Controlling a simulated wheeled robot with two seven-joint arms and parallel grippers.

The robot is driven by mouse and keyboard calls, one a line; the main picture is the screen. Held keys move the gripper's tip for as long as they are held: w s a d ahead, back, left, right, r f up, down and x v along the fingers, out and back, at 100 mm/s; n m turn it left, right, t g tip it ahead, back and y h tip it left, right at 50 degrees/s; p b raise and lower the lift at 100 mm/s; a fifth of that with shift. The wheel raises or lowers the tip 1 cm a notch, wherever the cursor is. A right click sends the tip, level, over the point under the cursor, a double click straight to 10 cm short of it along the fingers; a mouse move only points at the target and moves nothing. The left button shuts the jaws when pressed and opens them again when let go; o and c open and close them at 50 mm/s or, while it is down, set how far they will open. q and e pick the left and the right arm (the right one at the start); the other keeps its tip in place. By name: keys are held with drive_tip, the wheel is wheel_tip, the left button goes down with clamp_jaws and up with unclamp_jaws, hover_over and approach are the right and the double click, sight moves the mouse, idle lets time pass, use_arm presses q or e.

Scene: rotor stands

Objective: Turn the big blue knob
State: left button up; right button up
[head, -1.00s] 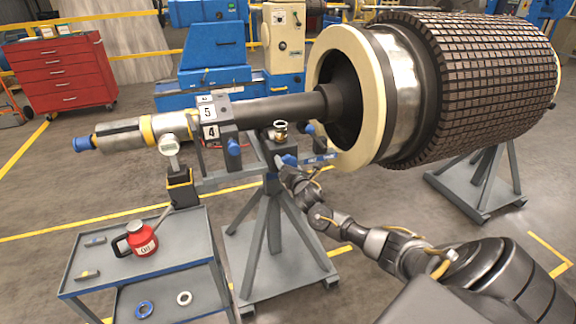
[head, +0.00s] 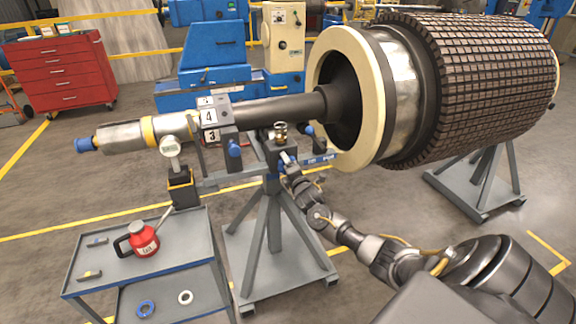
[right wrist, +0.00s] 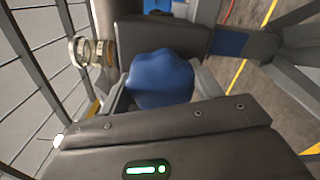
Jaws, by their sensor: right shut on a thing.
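The big blue knob (right wrist: 160,80) shows in the right wrist view, lobed and seated against a dark block. My right gripper (right wrist: 158,92) is shut on it, with a finger on each side. In the head view my right gripper (head: 287,160) reaches the front of the stand under the shaft and mostly hides the knob. The number plates on the shaft (head: 209,117) read 5, 4 and 3 from top to bottom, with 4 facing me. My left gripper is not in view.
Smaller blue knobs (head: 235,149) sit on the stand (head: 268,225) on either side. A brass fitting (head: 280,131) stands just above my gripper. The large rotor (head: 470,85) is at the right. A cart (head: 190,245) with a red oil can (head: 144,240) stands at the left.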

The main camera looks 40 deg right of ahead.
drive_tip(key=m, duration=0.4)
drive_tip(key=shift+d+m, duration=0.1)
drive_tip(key=shift+m, duration=0.3)
drive_tip(key=m+p, duration=0.1)
drive_tip(key=m, duration=0.4)
drive_tip(key=shift+f, duration=0.1)
drive_tip(key=shift+m, duration=0.3)
drive_tip(key=o, duration=1)
drive_tip(key=b+v, duration=0.1)
drive_tip(key=v, duration=1)
